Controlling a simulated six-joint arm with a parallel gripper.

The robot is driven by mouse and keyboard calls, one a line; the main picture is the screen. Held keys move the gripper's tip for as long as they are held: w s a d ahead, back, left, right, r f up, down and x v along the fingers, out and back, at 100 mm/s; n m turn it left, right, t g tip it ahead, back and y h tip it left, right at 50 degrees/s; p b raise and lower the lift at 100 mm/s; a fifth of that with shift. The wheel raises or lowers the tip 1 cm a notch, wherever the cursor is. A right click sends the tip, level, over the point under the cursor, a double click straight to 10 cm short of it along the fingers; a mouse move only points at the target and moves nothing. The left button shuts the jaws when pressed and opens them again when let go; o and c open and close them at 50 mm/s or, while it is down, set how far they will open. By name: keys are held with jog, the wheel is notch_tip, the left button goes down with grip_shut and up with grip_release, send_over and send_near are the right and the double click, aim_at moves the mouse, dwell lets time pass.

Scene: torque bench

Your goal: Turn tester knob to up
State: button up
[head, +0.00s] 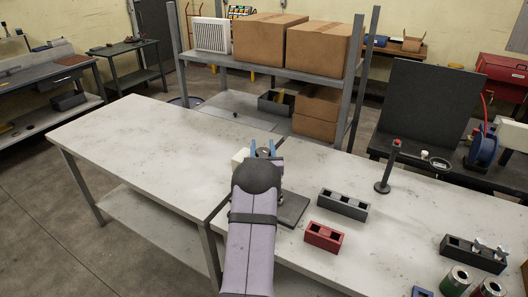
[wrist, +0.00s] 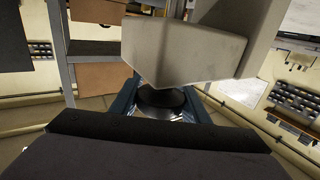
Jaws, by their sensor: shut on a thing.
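The tester has a cream body that shows in the wrist view (wrist: 185,50) and, mostly hidden behind my arm, in the head view (head: 239,157). A dark grey base plate (head: 292,210) shows to the right of my arm. The tester's dark round knob (wrist: 160,98) shows just beneath the cream body in the wrist view. My gripper (wrist: 160,108) has its blue fingers on both sides of the knob and is shut on it. In the head view my gripper (head: 264,148) is seen from behind, and my wrist hides most of the knob. I cannot read the knob's pointing direction.
On the bench (head: 130,135), a grey block with sockets (head: 343,204) and a red block (head: 324,236) lie right of the tester. A dark post (head: 388,168) stands further right. A shelf with cardboard boxes (head: 262,38) rises behind. The bench's left half is clear.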

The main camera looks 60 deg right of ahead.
aim_at(257, 150)
jog(key=n+t+y+b, duration=0.2)
jog(key=t, duration=0.1)
jog(key=shift+w+a+f, duration=0.1)
jog(key=shift+w+a, duration=0.05)
jog(key=shift+w, duration=0.05)
jog(key=n+t+y, duration=0.2)
jog(key=n+y, duration=0.1)
jog(key=shift+w+a+t+b, duration=0.25)
jog(key=shift+a+t+b, duration=0.05)
jog(key=shift+t+b, duration=0.1)
jog(key=shift+w+a+n+t+y+b, duration=0.2)
jog(key=shift+n+t+y, duration=0.25)
jog(key=shift+n+y, duration=0.5)
jog(key=shift+w+a+n+t+y+b, duration=0.1)
jog(key=shift+a+n+t+y+b, duration=0.4)
jog(key=shift+y, duration=0.9)
jog(key=shift+w+a+n+t+y+b, duration=0.1)
jog(key=shift+n+t+y, duration=0.25)
jog(key=shift+n+y, duration=0.65)
jog(key=shift+y, duration=0.25)
jog(key=shift+w+a+r+n+y, duration=0.1)
jog(key=shift+a+r+n+y, duration=0.2)
jog(key=shift+y, duration=0.4)
jog(key=o, duration=1)
jog(key=shift+o, duration=0.2)
jog(key=shift+d+f, duration=0.1)
